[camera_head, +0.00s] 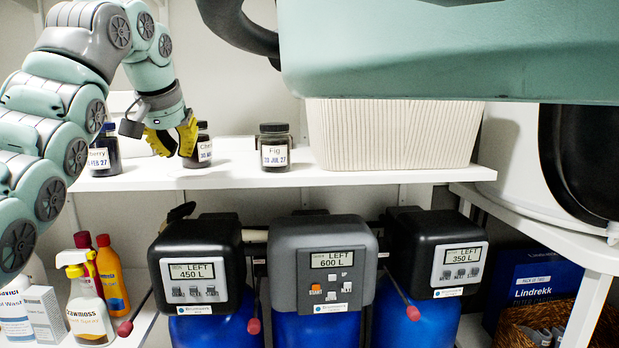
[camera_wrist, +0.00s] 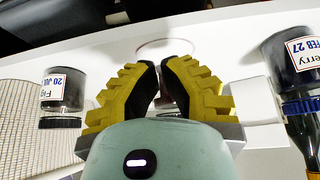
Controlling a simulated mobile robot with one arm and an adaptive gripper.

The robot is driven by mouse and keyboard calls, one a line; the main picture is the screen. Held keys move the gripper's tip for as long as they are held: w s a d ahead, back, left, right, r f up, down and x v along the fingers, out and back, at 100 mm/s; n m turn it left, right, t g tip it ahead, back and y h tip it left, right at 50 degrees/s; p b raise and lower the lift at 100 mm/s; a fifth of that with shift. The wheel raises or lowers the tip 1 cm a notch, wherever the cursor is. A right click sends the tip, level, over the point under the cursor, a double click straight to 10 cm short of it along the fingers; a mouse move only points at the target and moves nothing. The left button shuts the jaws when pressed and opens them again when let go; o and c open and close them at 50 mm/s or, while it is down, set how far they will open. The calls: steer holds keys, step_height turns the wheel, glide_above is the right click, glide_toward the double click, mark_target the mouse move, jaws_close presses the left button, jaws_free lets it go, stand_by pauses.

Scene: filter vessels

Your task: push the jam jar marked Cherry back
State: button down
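A dark jar (camera_head: 203,152) with a partly covered label starting "Che" stands on the white shelf, just right of and partly behind my gripper. A second dark jar (camera_head: 104,156) at the left reads "erry" and "FEB 27"; its first letters are unclear, and it shows at the right of the wrist view (camera_wrist: 291,62). My gripper (camera_head: 174,150) has yellow fingers slightly apart; in the wrist view (camera_wrist: 159,64) a narrow gap shows between them. A round, pale outline and something dark lie beyond that gap. I cannot tell whether the fingers touch the jar.
A Fig jar (camera_head: 275,150) stands right of the gripper, beside a ribbed white basket (camera_head: 390,135). The white shelf (camera_head: 235,176) has bare room between the middle and Fig jars. Below are filter vessels with control heads (camera_head: 320,262) and cleaning bottles (camera_head: 90,305).

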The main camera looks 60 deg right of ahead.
mark_target(195, 171)
steer(key=shift+s+b+x, duration=0.2)
steer(key=shift+b+x, duration=0.7)
steer(key=shift+x, duration=0.25)
steer(key=d+p, duration=0.1)
steer(key=w+d+f+p, duration=0.1)
steer(key=p, duration=0.1)
steer(key=shift+w, duration=0.15)
steer(key=w+d+p, duration=0.1)
steer(key=p, duration=0.2)
steer(key=shift+w+p, duration=0.1)
steer(key=shift+p, duration=0.25)
steer(key=shift+w+d+f+p, duration=0.4)
steer(key=shift+d+p, duration=0.25)
steer(key=shift+p, duration=0.55)
steer(key=shift+w, duration=0.1)
